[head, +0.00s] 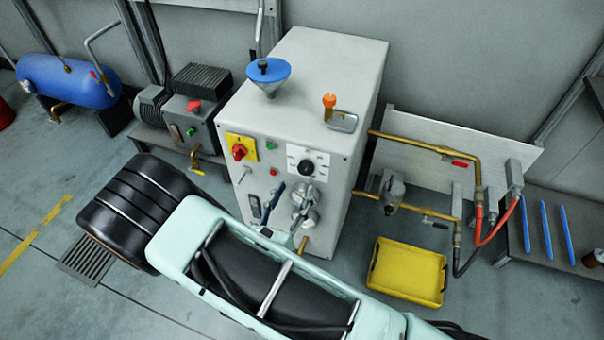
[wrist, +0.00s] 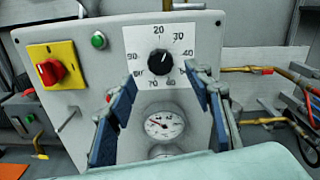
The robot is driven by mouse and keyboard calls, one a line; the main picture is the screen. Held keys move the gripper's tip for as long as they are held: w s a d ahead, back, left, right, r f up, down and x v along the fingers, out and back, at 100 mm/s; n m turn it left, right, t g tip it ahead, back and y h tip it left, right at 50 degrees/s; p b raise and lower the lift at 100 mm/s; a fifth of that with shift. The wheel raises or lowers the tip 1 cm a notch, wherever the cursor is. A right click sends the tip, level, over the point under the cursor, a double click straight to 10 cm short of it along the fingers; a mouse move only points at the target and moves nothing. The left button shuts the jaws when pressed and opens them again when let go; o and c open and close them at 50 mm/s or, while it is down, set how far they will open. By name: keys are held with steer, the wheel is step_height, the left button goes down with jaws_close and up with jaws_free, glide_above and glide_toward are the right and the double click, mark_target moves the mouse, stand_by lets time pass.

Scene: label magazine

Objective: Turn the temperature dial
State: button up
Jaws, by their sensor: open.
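The temperature dial is a round black knob (head: 306,167) on a white scale plate on the front of a light grey cabinet. In the wrist view the knob (wrist: 160,62) sits at upper centre, with numbers such as 20, 30 and 40 around it. Its exact setting is too small to read surely. My gripper (head: 286,212) is below the dial in the head view. In the wrist view my gripper (wrist: 162,88) has its two blue-padded fingers spread wide, with nothing between them touching. The knob is clear of both fingers.
A red knob on a yellow plate (wrist: 48,72) and a green button (wrist: 98,40) are left of the dial. A round gauge (wrist: 165,124) lies below it. Brass pipes (head: 420,145) run right of the cabinet. A yellow tray (head: 407,272) is on the floor.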

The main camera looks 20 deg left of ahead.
mark_target(304, 170)
steer(key=w, duration=0.4)
steer(key=w+b, duration=0.1)
steer(key=w, duration=0.2)
steer(key=shift+w+d, duration=0.1)
steer(key=shift+d, duration=0.2)
steer(key=c, duration=1.2)
